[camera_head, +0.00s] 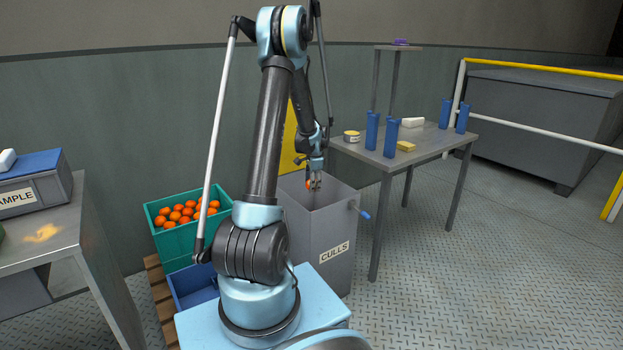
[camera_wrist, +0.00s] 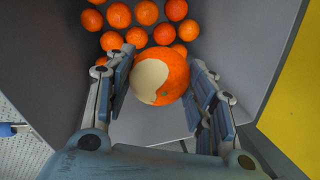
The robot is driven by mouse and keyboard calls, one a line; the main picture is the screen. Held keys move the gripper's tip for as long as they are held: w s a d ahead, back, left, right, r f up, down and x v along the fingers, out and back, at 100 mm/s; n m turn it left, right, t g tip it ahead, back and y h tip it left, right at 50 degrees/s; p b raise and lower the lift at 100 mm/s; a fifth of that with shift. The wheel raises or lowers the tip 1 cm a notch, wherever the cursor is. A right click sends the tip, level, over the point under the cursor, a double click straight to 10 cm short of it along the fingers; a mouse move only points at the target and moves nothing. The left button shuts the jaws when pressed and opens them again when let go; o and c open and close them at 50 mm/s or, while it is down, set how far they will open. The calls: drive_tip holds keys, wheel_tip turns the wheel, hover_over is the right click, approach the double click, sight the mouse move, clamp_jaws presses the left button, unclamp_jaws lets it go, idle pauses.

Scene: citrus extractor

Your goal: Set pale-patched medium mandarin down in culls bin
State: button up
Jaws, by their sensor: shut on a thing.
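The pale-patched mandarin (camera_wrist: 163,80) is orange with a large cream patch, seen large in the wrist view. My gripper (camera_wrist: 160,85) is shut on it, with a finger on each side. In the head view my gripper (camera_head: 314,184) points down at the mouth of the grey culls bin (camera_head: 334,262), labelled CULLS, with a bit of the orange fruit (camera_head: 308,184) showing. The wrist view looks down between the bin's grey walls (camera_wrist: 232,40). Several mandarins (camera_wrist: 137,36) lie on the bin floor below the held one.

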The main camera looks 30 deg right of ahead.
drive_tip(key=shift+f, duration=8.25)
drive_tip(key=shift+f, duration=1.6)
drive_tip(key=o, duration=1.2)
wheel_tip(320, 180, up, 12)
drive_tip(key=s, duration=0.2)
drive_tip(key=shift+s+a+f, duration=0.15)
drive_tip(key=shift+a, duration=0.1)
